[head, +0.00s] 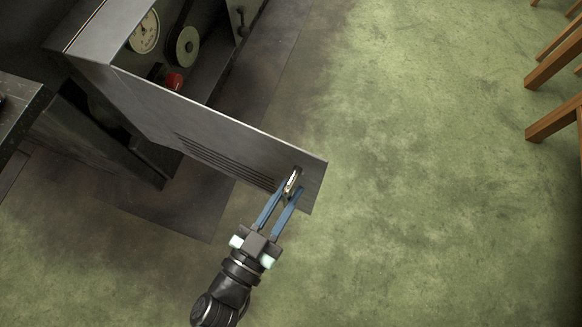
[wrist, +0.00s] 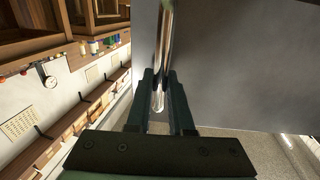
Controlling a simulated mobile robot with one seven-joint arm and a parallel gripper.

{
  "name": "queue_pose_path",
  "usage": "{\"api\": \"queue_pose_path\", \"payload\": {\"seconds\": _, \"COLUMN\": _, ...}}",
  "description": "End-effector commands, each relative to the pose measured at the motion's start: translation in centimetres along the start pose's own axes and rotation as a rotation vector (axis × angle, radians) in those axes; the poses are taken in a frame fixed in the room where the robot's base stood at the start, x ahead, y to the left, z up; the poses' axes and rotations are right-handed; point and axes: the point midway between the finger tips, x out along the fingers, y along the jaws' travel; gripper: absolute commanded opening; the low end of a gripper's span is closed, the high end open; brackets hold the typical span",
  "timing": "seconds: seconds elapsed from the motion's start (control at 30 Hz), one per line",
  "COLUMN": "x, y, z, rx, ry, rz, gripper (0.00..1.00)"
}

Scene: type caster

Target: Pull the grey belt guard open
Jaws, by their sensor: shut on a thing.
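The grey belt guard (head: 220,135) is a hinged flat panel with a row of slots, standing swung out from the dark machine in the head view. A shiny metal handle (head: 292,181) sits near its free end. My gripper (head: 290,190) is shut on this handle, with its blue fingers on either side of it. In the wrist view the guard (wrist: 250,65) fills the right side as a plain grey face. The handle (wrist: 161,75) runs upright between the fingers of my gripper (wrist: 161,95) there.
Wooden legs (head: 553,122) stand at the far right. The green floor (head: 420,180) between is clear. Shelves with small jars (wrist: 95,47) show in the wrist view.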

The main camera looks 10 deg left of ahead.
Motion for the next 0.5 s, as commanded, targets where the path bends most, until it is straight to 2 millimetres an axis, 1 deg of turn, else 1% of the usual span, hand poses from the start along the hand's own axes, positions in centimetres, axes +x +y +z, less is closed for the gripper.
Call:
{"api": "queue_pose_path", "payload": {"seconds": 0.03, "x": -0.09, "y": -0.01, "z": 0.25, "rx": 0.0, "ry": -0.006, "rz": -0.001, "gripper": 0.0}}
{"api": "queue_pose_path", "payload": {"seconds": 0.2, "x": -0.08, "y": -0.01, "z": 0.29, "rx": 0.0, "ry": -0.007, "rz": -0.001, "gripper": 0.0}}
{"api": "queue_pose_path", "payload": {"seconds": 0.23, "x": -0.08, "y": -0.01, "z": 0.29, "rx": 0.0, "ry": -0.007, "rz": -0.001, "gripper": 0.23}}
{"api": "queue_pose_path", "payload": {"seconds": 0.3, "x": -0.07, "y": -0.01, "z": 0.27, "rx": 0.0, "ry": -0.007, "rz": -0.001, "gripper": 0.36}}
{"api": "queue_pose_path", "payload": {"seconds": 0.37, "x": -0.05, "y": 0.0, "z": 0.24, "rx": 0.0, "ry": -0.006, "rz": -0.001, "gripper": 0.47}}
{"api": "queue_pose_path", "payload": {"seconds": 0.4, "x": -0.05, "y": 0.0, "z": 0.21, "rx": 0.0, "ry": -0.005, "rz": -0.001, "gripper": 0.5}}
{"api": "queue_pose_path", "payload": {"seconds": 0.5, "x": -0.03, "y": 0.0, "z": 0.17, "rx": 0.0, "ry": -0.004, "rz": -0.001, "gripper": 0.5}}
